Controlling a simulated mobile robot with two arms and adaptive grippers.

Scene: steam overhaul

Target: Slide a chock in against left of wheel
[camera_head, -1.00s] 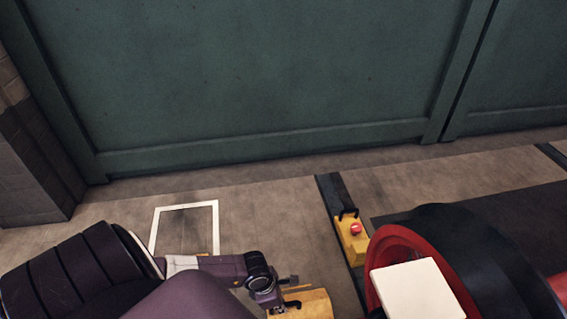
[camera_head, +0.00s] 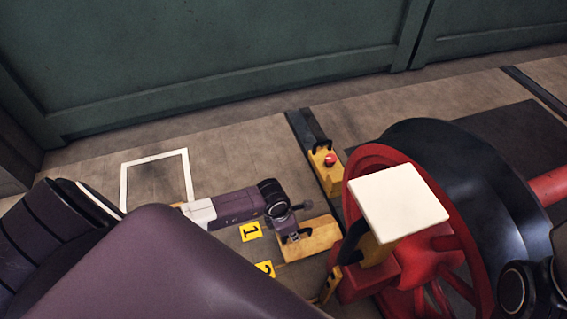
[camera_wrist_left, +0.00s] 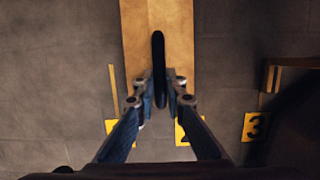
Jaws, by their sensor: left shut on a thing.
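A tan wooden chock (camera_head: 322,234) with a black handle (camera_wrist_left: 158,60) is in my left gripper (camera_head: 290,232). In the left wrist view the fingers (camera_wrist_left: 160,92) are closed on the handle, and the chock (camera_wrist_left: 178,25) extends away from them. The red wheel (camera_head: 440,262) is right of the held chock in the head view, partly hidden by a white plate (camera_head: 398,200). I cannot tell whether the held chock touches the rail or wheel. Another yellow chock (camera_head: 323,170) with a red knob sits on the dark rail (camera_head: 298,130) beyond it.
Number tags 1 (camera_head: 250,231) and 2 (camera_head: 264,268) lie on the floor; tag 3 (camera_wrist_left: 256,126) shows in the wrist view. A yellow piece with black (camera_head: 330,287) is near the wheel's lower left. A white floor outline (camera_head: 156,158) encloses bare floor.

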